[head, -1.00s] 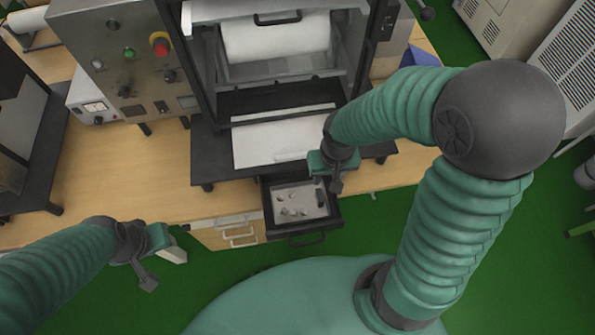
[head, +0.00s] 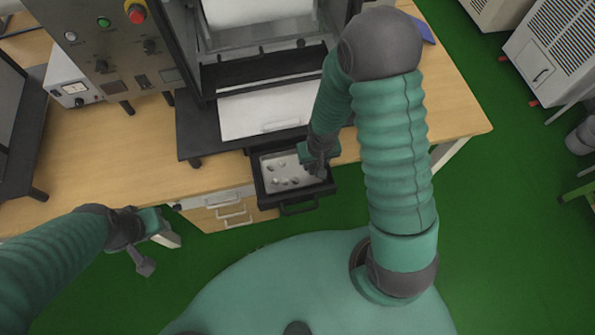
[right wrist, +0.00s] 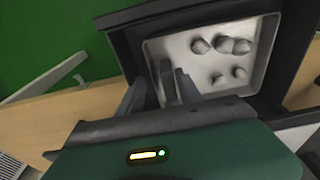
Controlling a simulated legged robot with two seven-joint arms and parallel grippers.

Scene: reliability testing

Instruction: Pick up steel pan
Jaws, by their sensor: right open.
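The steel pan (head: 284,184) is a light, shallow rectangular tray with several small grey lumps in it. It sits inside a black open drawer (head: 299,208) under the machine. The pan also shows in the right wrist view (right wrist: 193,73), where its near left part is hidden behind my fingers. My right gripper (head: 317,171) is over the right side of the pan. In the right wrist view its fingers (right wrist: 154,85) are apart near the pan's edge, with nothing held.
The wooden workbench (head: 100,165) carries a large black-framed machine (head: 190,125) and a control panel with a red button (head: 137,14). Pale drawers (head: 225,208) are left of the black drawer. Open green floor (head: 500,250) lies to the right.

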